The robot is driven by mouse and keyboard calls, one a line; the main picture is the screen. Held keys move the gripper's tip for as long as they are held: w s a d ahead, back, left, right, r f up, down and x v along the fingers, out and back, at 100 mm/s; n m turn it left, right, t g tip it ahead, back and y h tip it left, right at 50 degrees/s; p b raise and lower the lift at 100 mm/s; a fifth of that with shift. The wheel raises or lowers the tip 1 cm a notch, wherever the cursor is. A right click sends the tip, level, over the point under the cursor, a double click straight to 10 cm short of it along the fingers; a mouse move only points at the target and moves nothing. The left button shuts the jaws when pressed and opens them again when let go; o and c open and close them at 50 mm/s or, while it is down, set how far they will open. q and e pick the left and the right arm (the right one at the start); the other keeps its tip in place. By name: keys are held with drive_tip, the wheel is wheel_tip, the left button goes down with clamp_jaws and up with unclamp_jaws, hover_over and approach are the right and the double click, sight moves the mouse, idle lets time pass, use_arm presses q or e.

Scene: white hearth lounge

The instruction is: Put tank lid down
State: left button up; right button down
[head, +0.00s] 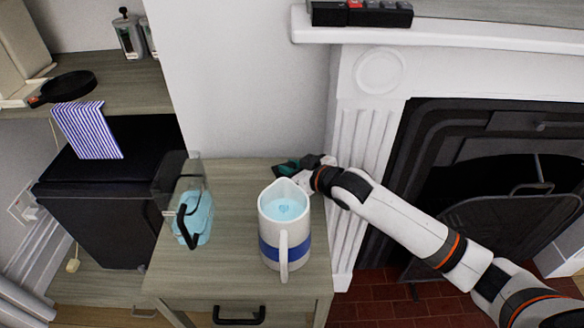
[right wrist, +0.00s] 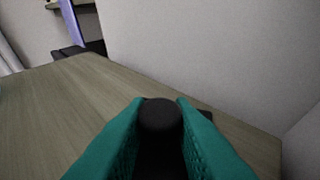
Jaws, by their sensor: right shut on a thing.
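My right gripper (head: 298,166) is at the back right of the wooden cabinet top, behind the white pitcher. Its teal fingers are shut on the dark tank lid, whose round black knob (right wrist: 160,116) shows between them in the right wrist view. Most of the lid is hidden by the fingers, and I cannot tell whether it touches the cabinet top. The clear water tank (head: 203,212), with blue water and a black handle, stands open at the left of the cabinet top. My left gripper is not in view.
The white pitcher (head: 267,230) with a blue band holds water and stands in front of my right gripper. The cabinet top (head: 233,190) is bare between tank and pitcher. The wall (right wrist: 220,50) and the fireplace surround (head: 352,150) are close to the gripper.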

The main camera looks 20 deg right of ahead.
drive_tip(key=c, duration=1.3)
unclamp_jaws()
drive_tip(key=shift+o, duration=0.2)
drive_tip(key=shift+s+d+r, duration=0.15)
drive_tip(key=shift+s, duration=0.1)
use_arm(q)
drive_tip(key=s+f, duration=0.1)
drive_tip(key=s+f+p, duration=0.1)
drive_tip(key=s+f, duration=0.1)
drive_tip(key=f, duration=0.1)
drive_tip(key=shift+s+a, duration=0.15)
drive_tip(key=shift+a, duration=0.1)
use_arm(e)
drive_tip(key=v, duration=1.1)
drive_tip(key=shift+s, duration=0.2)
